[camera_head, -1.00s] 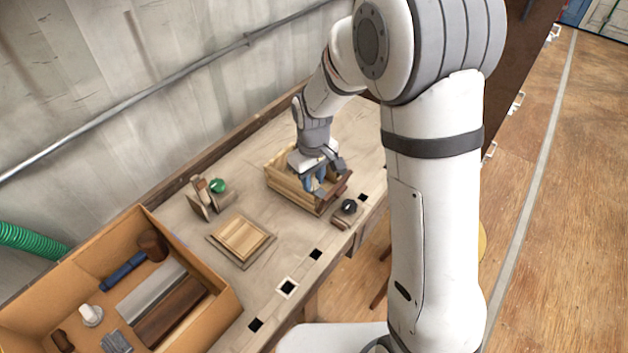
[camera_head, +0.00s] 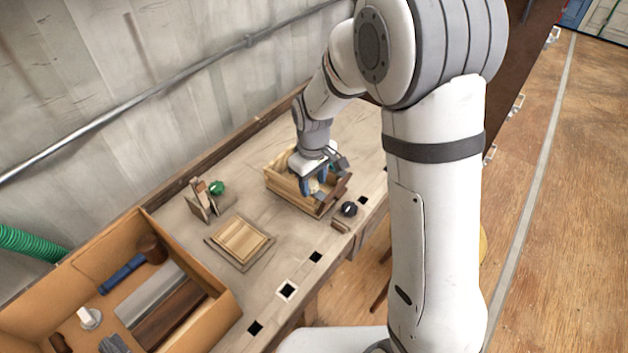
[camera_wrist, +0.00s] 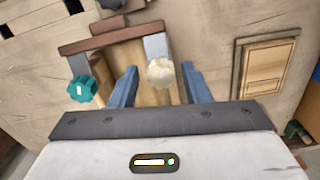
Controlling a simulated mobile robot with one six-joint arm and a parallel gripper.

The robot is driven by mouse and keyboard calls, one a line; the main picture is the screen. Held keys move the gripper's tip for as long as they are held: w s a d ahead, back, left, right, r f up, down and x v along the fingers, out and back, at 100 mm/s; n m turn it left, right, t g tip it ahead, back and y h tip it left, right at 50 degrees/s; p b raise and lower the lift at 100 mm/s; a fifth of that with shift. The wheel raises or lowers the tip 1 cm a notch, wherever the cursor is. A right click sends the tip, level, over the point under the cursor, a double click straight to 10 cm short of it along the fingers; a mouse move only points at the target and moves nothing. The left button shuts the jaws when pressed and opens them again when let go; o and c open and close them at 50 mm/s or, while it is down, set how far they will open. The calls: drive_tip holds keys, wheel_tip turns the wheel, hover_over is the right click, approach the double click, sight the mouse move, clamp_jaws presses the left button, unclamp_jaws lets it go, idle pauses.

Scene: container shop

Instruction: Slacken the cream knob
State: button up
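The cream knob (camera_wrist: 160,73) is a lobed knob on a grey upright at the wooden box (camera_wrist: 112,38). In the wrist view it lies between the two blue fingers of my gripper (camera_wrist: 160,67), with a gap showing on each side. My gripper is open and empty. A teal lobed knob (camera_wrist: 80,89) is on another grey upright, left of my left finger.
A black knob (camera_head: 349,209) sits on a small block right of the box. A green knob (camera_head: 217,188) is on a wooden stand, left of the box. A framed wooden panel (camera_head: 240,240) lies on the bench. An orange-brown tray (camera_head: 223,318) with tools stands front left.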

sight(314, 184)
drive_tip(key=shift+o, duration=0.4)
drive_tip(key=shift+r, duration=0.55)
wheel_tip(314, 184, up, 7)
drive_tip(key=shift+f, duration=0.1)
